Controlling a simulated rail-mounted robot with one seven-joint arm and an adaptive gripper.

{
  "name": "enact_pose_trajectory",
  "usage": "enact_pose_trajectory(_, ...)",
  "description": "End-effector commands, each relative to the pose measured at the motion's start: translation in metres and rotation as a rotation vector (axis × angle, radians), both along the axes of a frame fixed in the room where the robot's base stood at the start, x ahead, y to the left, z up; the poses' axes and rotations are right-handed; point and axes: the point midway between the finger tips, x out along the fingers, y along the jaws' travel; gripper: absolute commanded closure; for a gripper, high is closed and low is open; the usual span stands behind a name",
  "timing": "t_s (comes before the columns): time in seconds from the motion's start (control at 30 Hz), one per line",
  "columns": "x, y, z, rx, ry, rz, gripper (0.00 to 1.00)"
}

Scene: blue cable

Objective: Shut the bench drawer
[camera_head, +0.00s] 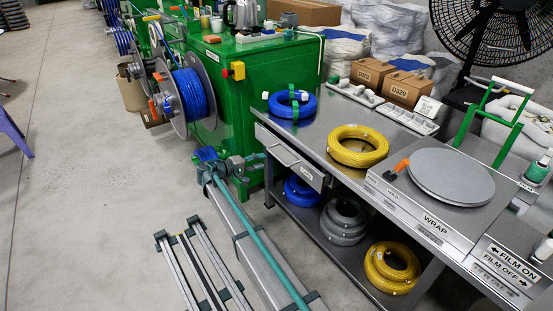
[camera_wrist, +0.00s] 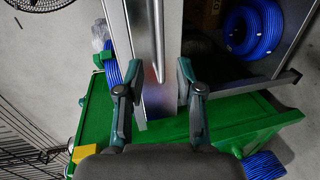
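The bench drawer (camera_head: 308,173) is at the left end of the steel bench (camera_head: 315,133), under the bench top. Its grey front has a bar handle (camera_head: 283,156) and seems to stand out a little from the bench; how far is hard to tell. In the wrist view, the drawer front (camera_wrist: 138,40) runs up the picture with the handle (camera_wrist: 157,45) on it. My gripper (camera_wrist: 160,78) is open, with its two dark teal fingers apart and the handle's near end showing between them. No contact is clear. My gripper (camera_head: 256,164) shows left of the drawer in the head view.
The green machine (camera_head: 270,75) with a blue cable reel (camera_head: 188,95) stands close behind. Blue (camera_head: 292,104) and yellow (camera_head: 357,146) coils lie on the bench top. More coils (camera_head: 343,222) lie on the lower shelf. The floor (camera_head: 80,200) at left is mostly clear.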

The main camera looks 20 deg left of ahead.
Motion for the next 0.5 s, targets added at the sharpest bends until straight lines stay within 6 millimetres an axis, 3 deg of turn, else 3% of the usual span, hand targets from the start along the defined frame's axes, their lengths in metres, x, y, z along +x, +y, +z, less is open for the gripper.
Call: enact_pose_trajectory(0.5,0.066,-0.044,-0.018,-0.001,0.002,0.000,0.63)
